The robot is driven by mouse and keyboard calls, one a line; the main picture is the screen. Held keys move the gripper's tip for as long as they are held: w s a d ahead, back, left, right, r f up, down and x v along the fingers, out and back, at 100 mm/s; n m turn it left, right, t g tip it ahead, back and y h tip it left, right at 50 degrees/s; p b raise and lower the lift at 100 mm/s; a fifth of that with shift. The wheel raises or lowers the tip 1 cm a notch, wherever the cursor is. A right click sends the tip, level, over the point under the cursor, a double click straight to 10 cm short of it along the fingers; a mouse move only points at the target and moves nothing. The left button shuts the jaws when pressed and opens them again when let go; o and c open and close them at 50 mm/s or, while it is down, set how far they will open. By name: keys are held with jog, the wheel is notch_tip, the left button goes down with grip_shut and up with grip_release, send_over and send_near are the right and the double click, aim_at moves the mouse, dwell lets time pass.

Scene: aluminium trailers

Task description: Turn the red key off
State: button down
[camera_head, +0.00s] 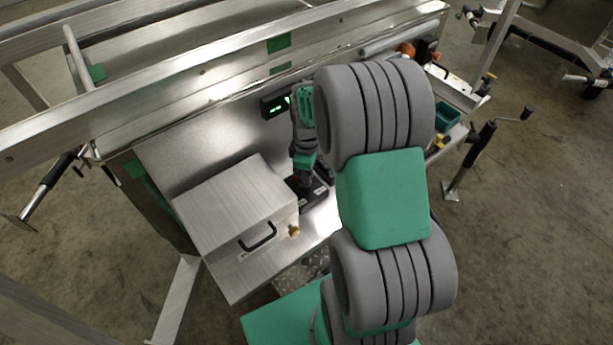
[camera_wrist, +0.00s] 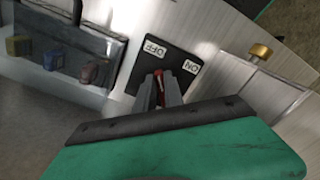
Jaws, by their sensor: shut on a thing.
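The red key (camera_wrist: 159,74) stands on a black switch plate (camera_wrist: 180,56) in the wrist view. The plate carries a white OFF label (camera_wrist: 153,47) and a white ON label (camera_wrist: 191,68). My gripper (camera_wrist: 160,88) is shut on the red key, with one finger on each side of it. Only a thin red strip of the key shows between the fingers, so which label it points to is hard to tell. In the head view my gripper (camera_head: 303,182) is small and dark at the panel, and the key is hidden there.
A metal box (camera_head: 233,203) with a black handle (camera_head: 259,237) and a brass knob (camera_head: 293,231) stands left of my gripper. A small green-lit display (camera_head: 275,105) is above. In the wrist view, a black-framed panel with coloured parts (camera_wrist: 62,55) lies left of the plate.

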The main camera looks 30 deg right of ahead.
jog(key=shift+w+n, duration=0.1)
jog(key=shift+n, duration=0.5)
jog(key=c, duration=1.4)
grip_release()
jog(key=shift+c, duration=0.2)
notch_tip(320, 180, up, 8)
jog(key=shift+f, duration=0.1)
